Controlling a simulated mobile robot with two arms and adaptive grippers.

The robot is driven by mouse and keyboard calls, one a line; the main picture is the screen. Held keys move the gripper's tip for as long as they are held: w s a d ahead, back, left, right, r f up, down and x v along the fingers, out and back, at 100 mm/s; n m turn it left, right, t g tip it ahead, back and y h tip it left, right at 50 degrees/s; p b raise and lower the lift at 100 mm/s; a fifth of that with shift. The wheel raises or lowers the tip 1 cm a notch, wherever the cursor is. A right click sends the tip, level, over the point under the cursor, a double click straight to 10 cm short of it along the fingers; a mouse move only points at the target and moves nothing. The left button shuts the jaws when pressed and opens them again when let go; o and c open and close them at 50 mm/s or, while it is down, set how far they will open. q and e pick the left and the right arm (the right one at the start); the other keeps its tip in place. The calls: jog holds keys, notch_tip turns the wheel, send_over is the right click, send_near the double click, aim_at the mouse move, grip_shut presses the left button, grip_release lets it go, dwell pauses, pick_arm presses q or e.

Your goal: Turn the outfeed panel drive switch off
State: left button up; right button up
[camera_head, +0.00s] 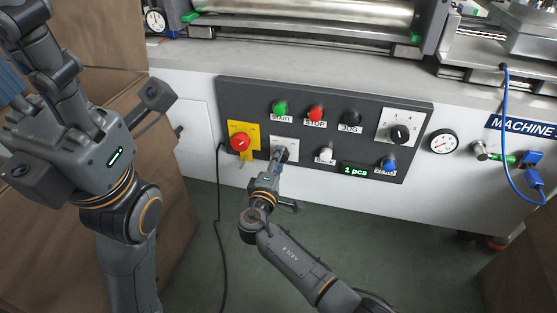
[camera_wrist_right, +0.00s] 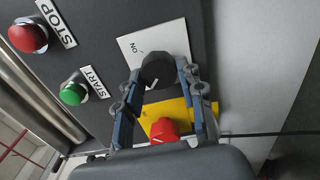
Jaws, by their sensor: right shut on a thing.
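The outfeed panel (camera_head: 330,100) is a dark board on the front of a white machine. The drive switch (camera_wrist_right: 157,70) is a black round knob on a white plate marked ON, low on the panel. In the head view its plate (camera_head: 291,143) is partly hidden by my right gripper. My right gripper (camera_head: 279,157) is shut on the knob, with one blue-padded finger on each side in the right wrist view (camera_wrist_right: 160,92). Which mark the knob points to is not clear. My left gripper (camera_head: 28,75) is raised at the upper left, partly cut off by the frame edge.
A red emergency knob (camera_head: 240,142) on a yellow plate sits just left of the switch. Green START (camera_head: 280,107), red STOP (camera_head: 316,112), a black button and a selector dial (camera_head: 400,134) are above and right. A brown box (camera_head: 110,100) stands at the left.

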jog(key=o, duration=1.2)
jog(key=v, duration=1.2)
